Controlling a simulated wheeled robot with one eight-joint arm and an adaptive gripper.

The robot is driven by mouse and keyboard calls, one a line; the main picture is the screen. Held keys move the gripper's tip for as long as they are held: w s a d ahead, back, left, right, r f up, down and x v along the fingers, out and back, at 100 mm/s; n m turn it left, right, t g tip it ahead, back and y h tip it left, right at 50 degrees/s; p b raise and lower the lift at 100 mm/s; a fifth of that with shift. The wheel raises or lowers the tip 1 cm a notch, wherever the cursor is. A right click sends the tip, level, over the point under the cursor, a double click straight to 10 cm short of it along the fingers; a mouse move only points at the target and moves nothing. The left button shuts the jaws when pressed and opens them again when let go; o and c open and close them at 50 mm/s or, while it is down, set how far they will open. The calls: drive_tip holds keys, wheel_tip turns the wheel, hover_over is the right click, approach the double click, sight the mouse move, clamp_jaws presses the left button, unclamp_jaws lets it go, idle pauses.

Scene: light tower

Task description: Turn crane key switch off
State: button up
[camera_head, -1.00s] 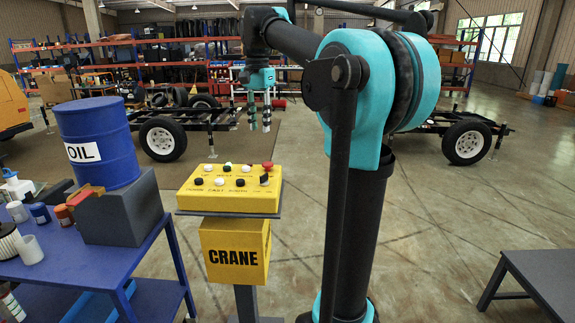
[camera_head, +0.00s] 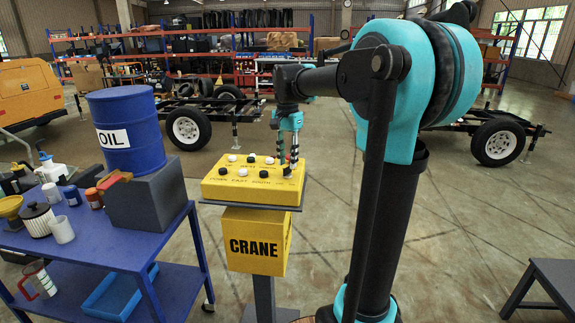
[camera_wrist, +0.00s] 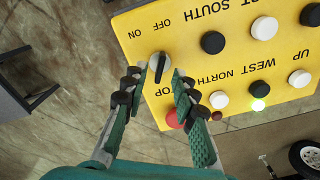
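My gripper (camera_wrist: 157,78) is open, with one fingertip on each side of the switch and visible gaps to the lever. In the head view my gripper (camera_head: 287,163) points down over the panel's right end. Contact with the panel cannot be told. The red stop button (camera_wrist: 173,119) shows between the fingers, partly hidden.
Black and white buttons (camera_wrist: 264,28) stand close beside the switch. The panel sits on a yellow CRANE box (camera_head: 256,246). A blue table (camera_head: 180,222) with a grey block and blue OIL drum (camera_head: 126,130) stands left.

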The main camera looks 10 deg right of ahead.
sight(287, 172)
drive_tip(key=shift+f, duration=1.1)
clamp_jaws()
